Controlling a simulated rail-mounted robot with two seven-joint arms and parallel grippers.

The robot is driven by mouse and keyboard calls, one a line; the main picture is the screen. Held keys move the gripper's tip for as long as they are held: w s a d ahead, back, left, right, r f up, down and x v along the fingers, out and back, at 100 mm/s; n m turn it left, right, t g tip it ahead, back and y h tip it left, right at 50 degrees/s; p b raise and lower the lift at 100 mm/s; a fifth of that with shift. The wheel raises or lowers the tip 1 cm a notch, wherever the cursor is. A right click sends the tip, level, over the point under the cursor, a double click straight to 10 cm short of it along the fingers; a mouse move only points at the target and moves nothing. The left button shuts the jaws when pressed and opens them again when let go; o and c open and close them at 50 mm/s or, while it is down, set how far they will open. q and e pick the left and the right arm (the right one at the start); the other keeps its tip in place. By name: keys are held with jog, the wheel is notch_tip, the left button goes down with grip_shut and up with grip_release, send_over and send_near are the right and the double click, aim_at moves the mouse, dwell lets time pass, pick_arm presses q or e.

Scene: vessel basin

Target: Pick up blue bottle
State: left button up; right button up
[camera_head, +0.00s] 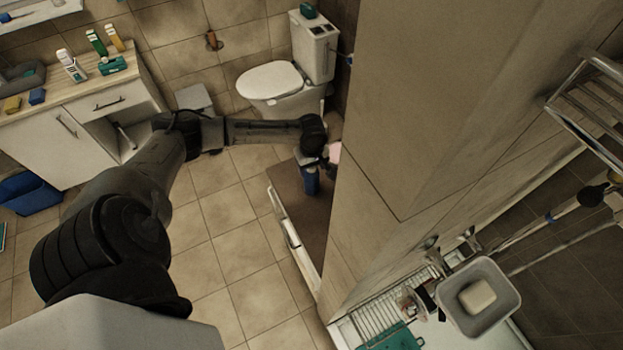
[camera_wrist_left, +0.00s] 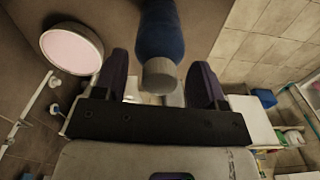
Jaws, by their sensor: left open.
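The blue bottle (camera_head: 311,182) stands on the brown top of a low cabinet, half hidden behind my gripper in the head view. The left wrist view shows its dark blue body (camera_wrist_left: 160,32) and grey cap (camera_wrist_left: 159,76). My left gripper (camera_head: 318,160) is at the bottle. In the left wrist view its two fingers (camera_wrist_left: 160,68) are apart, with the bottle's cap end between them in the picture. Gaps show on both sides, and I cannot tell how deep the bottle sits between them. My right gripper is not in view.
A round pink-topped container (camera_wrist_left: 72,48) is close beside the left gripper. A tall tiled wall (camera_head: 400,90) hides part of the cabinet top (camera_head: 288,185). A toilet (camera_head: 275,85) and a white counter unit (camera_head: 60,140) stand behind.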

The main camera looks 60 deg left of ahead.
pick_arm(q)
jog(key=shift+f, duration=0.1)
grip_shut()
dwell(0.6)
